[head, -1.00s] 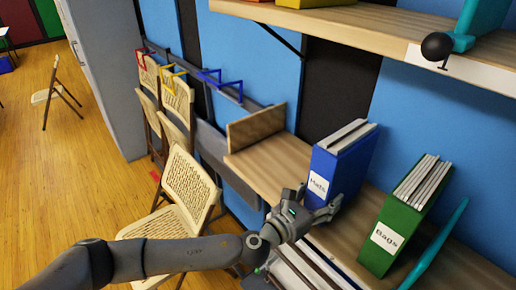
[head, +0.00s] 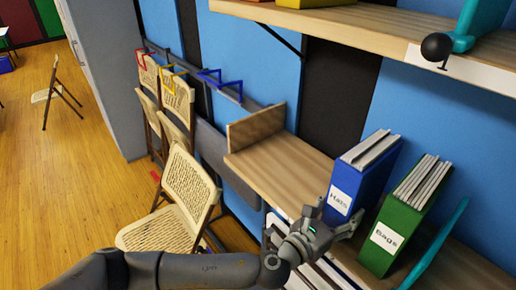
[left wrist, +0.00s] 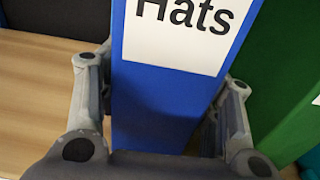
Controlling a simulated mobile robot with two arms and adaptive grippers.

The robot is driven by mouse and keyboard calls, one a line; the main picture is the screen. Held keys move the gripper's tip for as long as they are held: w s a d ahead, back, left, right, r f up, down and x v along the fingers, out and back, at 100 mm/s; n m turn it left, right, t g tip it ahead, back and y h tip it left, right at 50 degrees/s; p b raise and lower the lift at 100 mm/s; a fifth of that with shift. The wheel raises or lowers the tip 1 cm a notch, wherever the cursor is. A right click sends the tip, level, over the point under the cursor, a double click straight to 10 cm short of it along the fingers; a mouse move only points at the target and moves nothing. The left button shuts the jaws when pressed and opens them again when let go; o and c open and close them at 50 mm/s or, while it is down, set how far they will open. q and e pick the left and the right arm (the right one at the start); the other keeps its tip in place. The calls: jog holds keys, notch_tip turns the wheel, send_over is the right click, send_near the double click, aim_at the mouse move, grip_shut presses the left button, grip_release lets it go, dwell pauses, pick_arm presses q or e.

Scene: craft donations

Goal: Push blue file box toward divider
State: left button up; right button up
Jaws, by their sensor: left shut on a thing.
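The blue file box (head: 362,177), labelled Hats, stands on the wooden shelf (head: 280,172), close beside the green file box (head: 395,225), labelled Bags. My left gripper (head: 338,217) is shut on the lower front part of the blue box. In the left wrist view, its two fingers flank the blue box (left wrist: 160,105), with the green box (left wrist: 285,80) just to the right. A teal upright panel (head: 438,243), which looks like a divider, stands right of the green box. My right gripper is not in view.
A wooden end board (head: 256,127) closes the shelf's left end, and the shelf is bare between it and the blue box. An upper shelf (head: 400,35) runs above. A folding chair (head: 185,195) stands at the left, near my left arm.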

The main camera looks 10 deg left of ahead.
pick_arm(q)
jog(key=shift+s+d, duration=0.65)
jog(key=shift+d, duration=0.2)
jog(key=shift+s+d, duration=0.65)
jog(key=shift+d, duration=0.15)
jog(key=o, duration=1)
jog(key=shift+c, duration=0.2)
jog(key=v, duration=1.3)
jog(key=shift+a, duration=0.15)
jog(key=shift+w, duration=0.15)
